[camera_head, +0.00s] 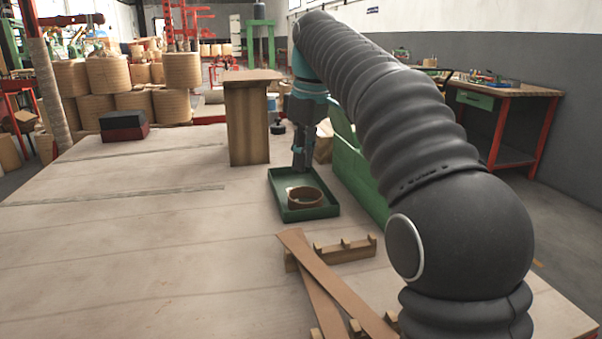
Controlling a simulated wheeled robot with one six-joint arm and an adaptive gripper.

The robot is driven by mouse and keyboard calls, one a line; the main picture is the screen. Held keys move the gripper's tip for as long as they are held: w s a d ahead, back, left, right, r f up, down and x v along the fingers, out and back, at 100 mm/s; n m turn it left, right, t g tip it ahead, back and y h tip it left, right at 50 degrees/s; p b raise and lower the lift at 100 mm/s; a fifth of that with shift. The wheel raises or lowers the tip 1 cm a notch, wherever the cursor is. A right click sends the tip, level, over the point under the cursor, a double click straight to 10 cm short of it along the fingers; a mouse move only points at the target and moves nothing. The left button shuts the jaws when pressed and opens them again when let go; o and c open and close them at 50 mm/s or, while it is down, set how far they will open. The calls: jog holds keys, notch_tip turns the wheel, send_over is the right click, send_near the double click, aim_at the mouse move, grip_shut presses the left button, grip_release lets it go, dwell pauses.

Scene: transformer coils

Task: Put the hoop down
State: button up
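The hoop, a brown ring (305,204), appears to lie flat in the near part of a green tray (273,194) on the large wooden table. My gripper (302,165) points straight down over the far part of the tray. Its fingertips show just above and behind the hoop in the picture, with a gap between them and the ring's visible rim. The fingers are small and dark here, so I cannot tell whether they are open or shut. I see nothing clearly held between them.
A wooden pillar block (248,122) stands left of my gripper. Green panels (350,165) stand right of the tray. Wooden strips and notched bars (335,290) lie in front. A dark red and black box (124,126) sits far left. The table's left half is mostly clear.

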jog(key=shift+d+r, duration=0.1)
jog(key=shift+r, duration=0.65)
dwell(0.7)
